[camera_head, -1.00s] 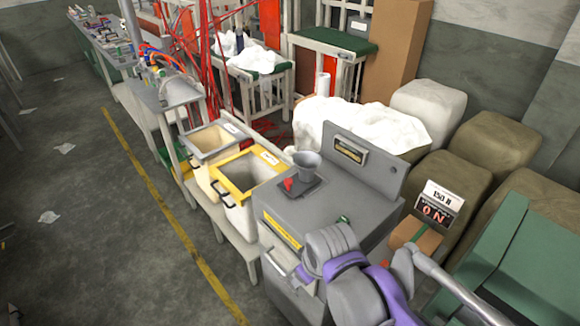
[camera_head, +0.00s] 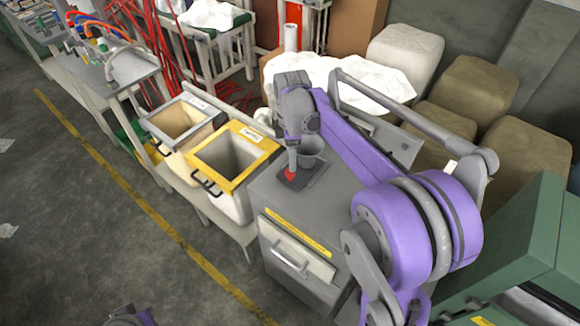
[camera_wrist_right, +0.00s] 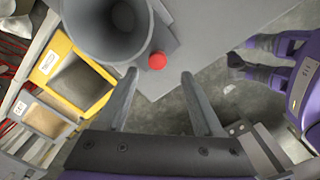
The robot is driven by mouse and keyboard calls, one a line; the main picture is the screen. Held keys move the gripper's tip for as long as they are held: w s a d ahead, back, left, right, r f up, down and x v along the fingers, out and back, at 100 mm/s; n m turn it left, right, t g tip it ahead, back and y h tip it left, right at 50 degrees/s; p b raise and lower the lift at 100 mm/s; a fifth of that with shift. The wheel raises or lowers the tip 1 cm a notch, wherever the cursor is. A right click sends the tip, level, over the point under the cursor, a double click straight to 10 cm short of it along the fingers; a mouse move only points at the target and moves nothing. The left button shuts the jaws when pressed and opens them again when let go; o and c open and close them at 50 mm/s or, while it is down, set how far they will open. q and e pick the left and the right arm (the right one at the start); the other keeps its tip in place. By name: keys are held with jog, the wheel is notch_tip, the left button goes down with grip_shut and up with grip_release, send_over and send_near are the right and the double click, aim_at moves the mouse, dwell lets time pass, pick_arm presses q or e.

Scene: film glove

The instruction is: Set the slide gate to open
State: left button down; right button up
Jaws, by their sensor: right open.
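The slide gate shows as a red knob (camera_head: 290,174) on a dark plate (camera_head: 306,176) at the foot of a grey hopper (camera_head: 309,150), on top of the grey machine. In the right wrist view, the round red knob (camera_wrist_right: 157,62) sits beside the hopper's wide mouth (camera_wrist_right: 110,22). My right gripper (camera_head: 291,163) points down just over the knob. In the wrist view its two fingers (camera_wrist_right: 160,78) are apart, with the knob ahead between their tips; contact cannot be told. Part of my left arm (camera_head: 130,317) shows at the bottom edge; its jaws are unclear.
A yellow-rimmed bin (camera_head: 235,160) and a grey-rimmed bin (camera_head: 180,122) stand left of the machine. The machine has a front drawer with a handle (camera_head: 290,260). Sacks (camera_head: 405,58) stand behind it, green boxes (camera_head: 525,235) at right. The floor at left is mostly clear.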

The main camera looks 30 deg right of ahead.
jog(key=f, duration=0.6)
jog(key=shift+w+f, duration=0.2)
jog(key=shift+w, duration=0.05)
grip_shut()
jog(key=shift+a, duration=0.1)
dwell(1.1)
